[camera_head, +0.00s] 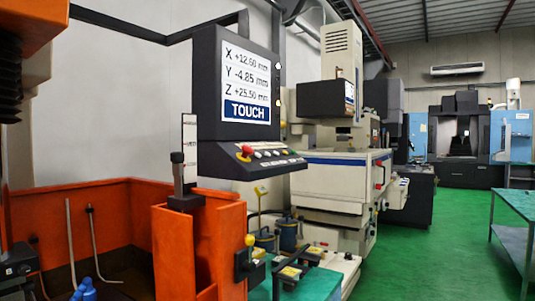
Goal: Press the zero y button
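A dark control console (208,115) hangs from a black overhead arm near the picture's middle. Its screen (246,80) reads X +12.60 mm, Y -4.85 mm and Z +25.50 mm, above a blue TOUCH bar. The sloping button panel (265,158) below the screen carries a red mushroom button (247,150) on yellow and several small coloured buttons in a row to its right. The labels are too small to read, so I cannot tell which button is zero y. Neither of my grippers is in view.
An orange machine tank (205,240) with a post stands in front of and below the console. A green bench (325,284) with small boxes lies at the bottom centre. A white machine (335,170) stands behind. Green floor (435,250) is open at right, beside a green table (518,203).

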